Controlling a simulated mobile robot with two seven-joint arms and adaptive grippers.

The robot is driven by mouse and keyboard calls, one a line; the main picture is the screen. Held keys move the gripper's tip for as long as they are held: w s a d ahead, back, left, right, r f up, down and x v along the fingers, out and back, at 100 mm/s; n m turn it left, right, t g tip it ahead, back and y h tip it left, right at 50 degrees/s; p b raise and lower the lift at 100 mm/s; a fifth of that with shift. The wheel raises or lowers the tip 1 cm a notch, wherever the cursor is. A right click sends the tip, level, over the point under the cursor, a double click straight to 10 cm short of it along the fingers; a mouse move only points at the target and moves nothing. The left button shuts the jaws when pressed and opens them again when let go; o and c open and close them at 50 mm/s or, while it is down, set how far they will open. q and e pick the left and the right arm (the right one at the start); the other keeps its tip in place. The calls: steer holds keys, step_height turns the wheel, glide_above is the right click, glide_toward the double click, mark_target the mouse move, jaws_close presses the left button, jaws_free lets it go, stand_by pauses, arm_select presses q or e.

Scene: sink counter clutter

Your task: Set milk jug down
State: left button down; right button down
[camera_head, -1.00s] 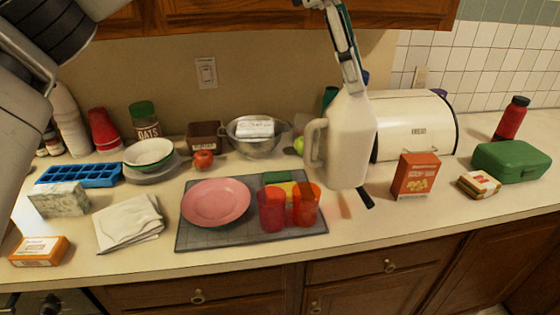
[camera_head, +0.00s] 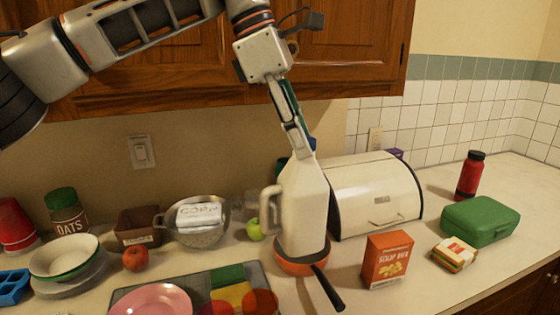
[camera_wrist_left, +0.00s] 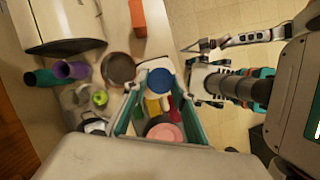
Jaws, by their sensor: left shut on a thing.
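The cream milk jug (camera_head: 303,205) is upright, with its handle on the left side in the head view. My left gripper (camera_head: 298,143) is shut on the jug's top from above. In the left wrist view the jug's blue cap (camera_wrist_left: 160,82) shows between the gripper's fingers (camera_wrist_left: 158,100). In the head view the jug's base overlaps an orange pan (camera_head: 287,268) with a black handle. I cannot tell whether the base touches the pan or hangs above it. My right gripper appears in the left wrist view (camera_wrist_left: 200,46), with its opening unclear.
A cream bread box (camera_head: 372,195) stands behind and right of the jug. An orange soup mix box (camera_head: 387,260) is at right. A green apple (camera_head: 254,230) and a colander (camera_head: 203,233) are at left. Bare counter (camera_head: 425,285) shows between the soup box and sandwich (camera_head: 454,255).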

mark_target(297, 230)
arm_select(q)
step_height(297, 230, down, 19)
steer(key=shift+w+r+b, duration=0.1)
steer(key=shift+w+b, duration=0.05)
steer(key=shift+b, duration=0.3)
stand_by(0.3)
steer(key=c, duration=2.1)
jaws_free()
steer(key=shift+f, duration=0.25)
steer(key=o, duration=0.5)
steer(key=shift+c, duration=0.2)
steer(key=shift+r, duration=0.1)
